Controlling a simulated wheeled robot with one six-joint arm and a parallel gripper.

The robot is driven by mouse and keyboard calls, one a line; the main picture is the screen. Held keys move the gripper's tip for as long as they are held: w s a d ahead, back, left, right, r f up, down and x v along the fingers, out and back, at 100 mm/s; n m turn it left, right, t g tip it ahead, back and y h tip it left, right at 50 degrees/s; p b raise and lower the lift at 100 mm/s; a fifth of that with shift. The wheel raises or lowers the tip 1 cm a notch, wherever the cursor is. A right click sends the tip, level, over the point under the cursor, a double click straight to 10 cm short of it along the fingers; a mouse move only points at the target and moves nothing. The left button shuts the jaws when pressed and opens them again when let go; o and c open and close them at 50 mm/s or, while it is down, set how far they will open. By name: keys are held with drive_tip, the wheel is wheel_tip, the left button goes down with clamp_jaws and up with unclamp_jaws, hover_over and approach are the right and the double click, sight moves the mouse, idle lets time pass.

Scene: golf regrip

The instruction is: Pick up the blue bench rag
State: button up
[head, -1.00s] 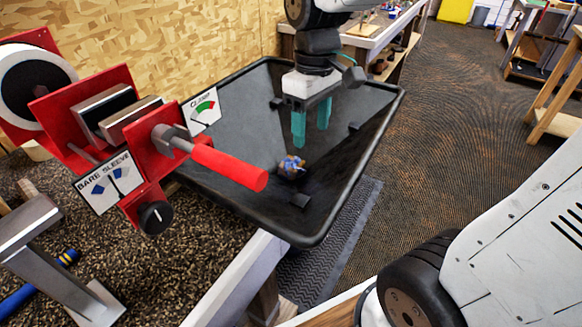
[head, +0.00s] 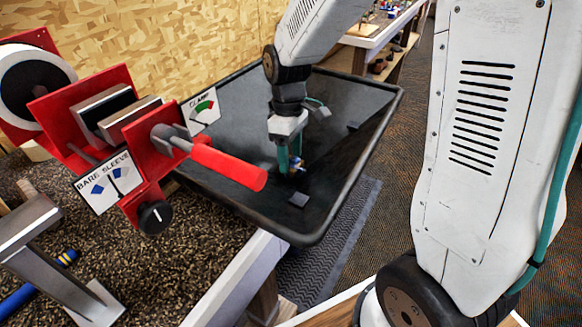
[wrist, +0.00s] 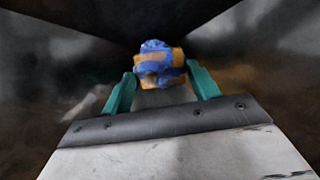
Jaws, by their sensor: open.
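The blue bench rag (wrist: 155,48) is a crumpled blue bundle with an orange-tan band or patch, lying in the black tray (head: 350,200). In the head view the rag (head: 297,166) is partly hidden behind the gripper fingers. My gripper (wrist: 160,80) is open, with its two teal fingers pointing at the rag. In the wrist view the rag sits between and just beyond the fingertips. In the head view my gripper (head: 289,165) is low in the tray, right at the rag. I cannot tell whether the fingers touch it.
The tray has raised sloping walls around the gripper. A red clamp with a long red handle (head: 229,167) stands at the left, close to the tray. A workbench (head: 365,40) stands behind.

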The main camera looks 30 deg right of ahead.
drive_tip(key=shift+s+f, duration=0.15)
drive_tip(key=shift+f, duration=0.65)
drive_tip(key=c, duration=0.6)
drive_tip(key=shift+r, duration=0.15)
